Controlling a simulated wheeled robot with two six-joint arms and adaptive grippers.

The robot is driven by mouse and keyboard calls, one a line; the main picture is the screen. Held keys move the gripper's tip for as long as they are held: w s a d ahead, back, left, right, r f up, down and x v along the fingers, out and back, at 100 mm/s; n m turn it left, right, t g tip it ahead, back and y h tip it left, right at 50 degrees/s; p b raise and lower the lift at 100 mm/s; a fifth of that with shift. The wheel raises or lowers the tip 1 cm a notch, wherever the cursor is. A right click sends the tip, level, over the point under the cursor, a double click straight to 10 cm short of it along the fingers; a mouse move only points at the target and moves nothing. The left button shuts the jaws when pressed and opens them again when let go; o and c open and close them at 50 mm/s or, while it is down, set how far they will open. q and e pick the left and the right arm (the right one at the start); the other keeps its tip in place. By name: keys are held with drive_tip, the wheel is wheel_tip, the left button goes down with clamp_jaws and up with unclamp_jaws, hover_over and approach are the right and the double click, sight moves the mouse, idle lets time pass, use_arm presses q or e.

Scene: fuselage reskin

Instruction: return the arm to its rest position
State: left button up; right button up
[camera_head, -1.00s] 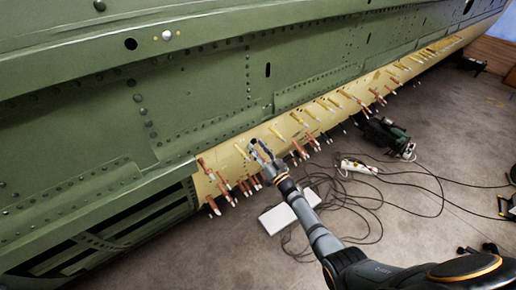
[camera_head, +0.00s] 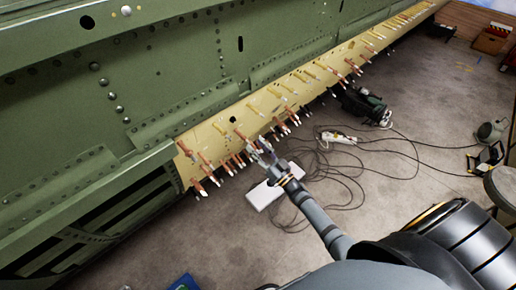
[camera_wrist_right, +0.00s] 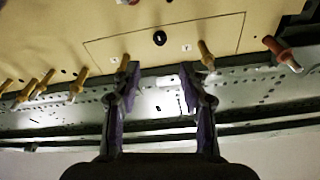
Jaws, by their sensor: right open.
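My right gripper (camera_head: 262,150) is at the lower edge of the yellow skin strip (camera_head: 285,92) in the head view. In the right wrist view the right gripper (camera_wrist_right: 158,75) is open, with its two fingers apart and nothing between them. Brass-coloured fasteners (camera_wrist_right: 206,56) and a red one (camera_wrist_right: 282,54) stick out of the skin beyond the fingers. I cannot tell whether a finger touches a fastener. My left gripper is not in view.
The green fuselage (camera_head: 190,85) fills the upper left. Copper-coloured fasteners (camera_head: 205,160) line the strip. Floor at right has free room.

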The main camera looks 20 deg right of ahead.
idle(0.4)
drive_tip(key=s+d+f+m+g+h, duration=0.1)
drive_tip(key=s+d+f+g+h, duration=0.15)
drive_tip(key=s+f, duration=0.6)
drive_tip(key=s+d+f+g+h, duration=0.1)
drive_tip(key=s+f+g+h, duration=0.2)
drive_tip(key=f, duration=1)
drive_tip(key=s+d+f+m+g+h, duration=0.15)
drive_tip(key=s+f+g, duration=0.35)
drive_tip(key=f, duration=0.5)
drive_tip(key=s+f+g, duration=0.2)
drive_tip(key=s+f, duration=0.2)
drive_tip(key=s, duration=0.6)
drive_tip(key=s+f+n+g+b, duration=0.1)
drive_tip(key=s+f+g, duration=0.2)
drive_tip(key=s, duration=0.7)
drive_tip(key=s+f+g, duration=0.3)
drive_tip(key=s+f, duration=0.3)
drive_tip(key=s, duration=0.4)
drive_tip(key=shift+f, duration=0.25)
